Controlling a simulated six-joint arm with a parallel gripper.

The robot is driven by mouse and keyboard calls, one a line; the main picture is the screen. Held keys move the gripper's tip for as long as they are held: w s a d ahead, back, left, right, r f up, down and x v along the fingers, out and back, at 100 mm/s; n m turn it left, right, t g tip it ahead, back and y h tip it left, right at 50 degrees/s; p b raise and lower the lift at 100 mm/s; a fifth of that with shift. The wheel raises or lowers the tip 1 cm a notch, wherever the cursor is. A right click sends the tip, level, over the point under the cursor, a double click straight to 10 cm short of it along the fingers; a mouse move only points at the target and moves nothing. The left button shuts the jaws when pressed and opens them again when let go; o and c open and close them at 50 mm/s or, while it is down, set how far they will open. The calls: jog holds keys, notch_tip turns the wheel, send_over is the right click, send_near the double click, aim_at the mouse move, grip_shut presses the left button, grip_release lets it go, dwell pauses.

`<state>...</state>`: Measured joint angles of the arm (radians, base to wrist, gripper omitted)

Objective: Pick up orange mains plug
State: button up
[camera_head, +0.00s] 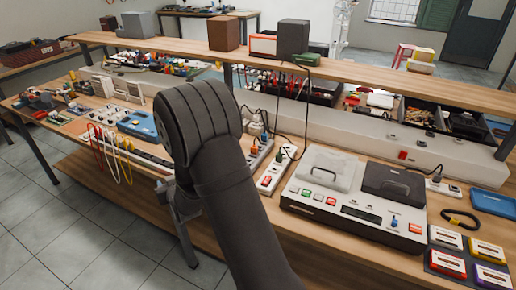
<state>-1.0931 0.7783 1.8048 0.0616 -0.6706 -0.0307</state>
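A small orange plug-like piece (254,151) shows at the white power strip just right of my arm, on the bench. It is small, and I cannot tell whether it is seated in a socket. A blue piece (265,136) is close behind it. My dark arm rises from the bottom middle and bends over at the bench's front edge. My gripper (166,188) seems to be partly visible as grey metal at the left of the arm, mostly hidden behind it. Its fingers cannot be made out. It is left of the orange piece and appears apart from it.
A second power strip (276,170) with a red switch and a black plug lies right of the arm. A large white device (352,205) stands beside it. Coloured cables (112,150) hang at the left. A raised shelf (375,75) runs behind. Tiled floor is open at lower left.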

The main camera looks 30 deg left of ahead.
jog(key=w+a+m+g+h, duration=0.2)
jog(key=w+a+g+h, duration=0.1)
jog(key=w+a+h, duration=0.15)
notch_tip(320, 180, up, 15)
jog(key=n+g+h, duration=0.4)
jog(key=n+h, duration=0.2)
jog(key=n, duration=0.2)
send_over(254, 147)
jog(key=d, duration=0.2)
jog(key=f, duration=0.5)
jog(key=a+f, duration=0.1)
jog(key=f, duration=0.5)
jog(key=a+f, duration=0.1)
jog(key=f, duration=0.4)
jog(key=shift+w+f, duration=0.15)
jog(key=shift+f, duration=0.15)
grip_shut()
